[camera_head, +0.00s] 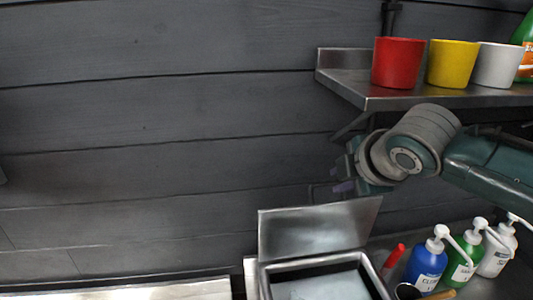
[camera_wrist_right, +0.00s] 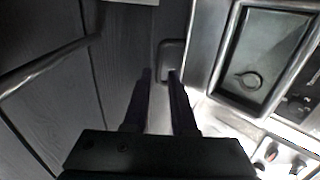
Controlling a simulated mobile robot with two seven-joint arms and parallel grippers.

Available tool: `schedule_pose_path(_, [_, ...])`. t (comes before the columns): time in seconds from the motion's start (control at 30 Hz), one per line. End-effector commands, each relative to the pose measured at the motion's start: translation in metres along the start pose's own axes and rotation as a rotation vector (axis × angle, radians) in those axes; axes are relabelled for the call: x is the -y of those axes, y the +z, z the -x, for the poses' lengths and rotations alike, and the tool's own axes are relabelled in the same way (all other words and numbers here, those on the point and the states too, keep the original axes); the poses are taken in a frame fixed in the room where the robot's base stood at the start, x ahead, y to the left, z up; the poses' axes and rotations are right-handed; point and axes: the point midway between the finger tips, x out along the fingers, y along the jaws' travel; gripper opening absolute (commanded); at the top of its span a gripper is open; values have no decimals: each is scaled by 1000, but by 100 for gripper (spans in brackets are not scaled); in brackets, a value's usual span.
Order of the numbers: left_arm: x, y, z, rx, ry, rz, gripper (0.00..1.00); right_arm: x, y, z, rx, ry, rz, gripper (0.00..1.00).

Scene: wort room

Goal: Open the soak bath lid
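The soak bath (camera_head: 375,275) is at the bottom centre of the head view, a metal basin with its inside showing. Its metal lid (camera_head: 318,228) stands raised, near upright, at the basin's back edge. My right gripper (camera_head: 338,178) is just above the lid's top edge, against the dark wall, with fingers apart and nothing seen between them. In the right wrist view the fingers (camera_wrist_right: 159,76) point towards a dark loop-like part (camera_wrist_right: 172,58); I cannot tell whether they touch it. The basin also shows in that view (camera_wrist_right: 230,45). My left gripper is not in view.
A metal shelf (camera_head: 430,98) above my right arm carries a red cup (camera_head: 397,63), a yellow cup (camera_head: 452,64) and a white cup (camera_head: 496,66). Blue (camera_head: 424,266), green (camera_head: 464,258) and white (camera_head: 497,252) pump bottles stand right of the bath. The wall at left is clear.

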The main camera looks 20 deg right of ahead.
Motion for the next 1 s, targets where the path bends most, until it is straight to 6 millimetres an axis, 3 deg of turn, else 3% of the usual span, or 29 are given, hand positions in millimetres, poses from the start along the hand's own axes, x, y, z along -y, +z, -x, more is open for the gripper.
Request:
schedule_pose_path(0.3, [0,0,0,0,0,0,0,0,0,29,-1,0,0,25])
schedule_pose_path(0.83, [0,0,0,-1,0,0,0,1,-1,32,-1,-1,-1,25])
schedule_pose_path(0.93, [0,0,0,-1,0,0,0,12,-7,35,-12,-21,-33,25])
schedule_pose_path(1.0, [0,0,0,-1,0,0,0,36,-19,43,-29,-65,-106,25])
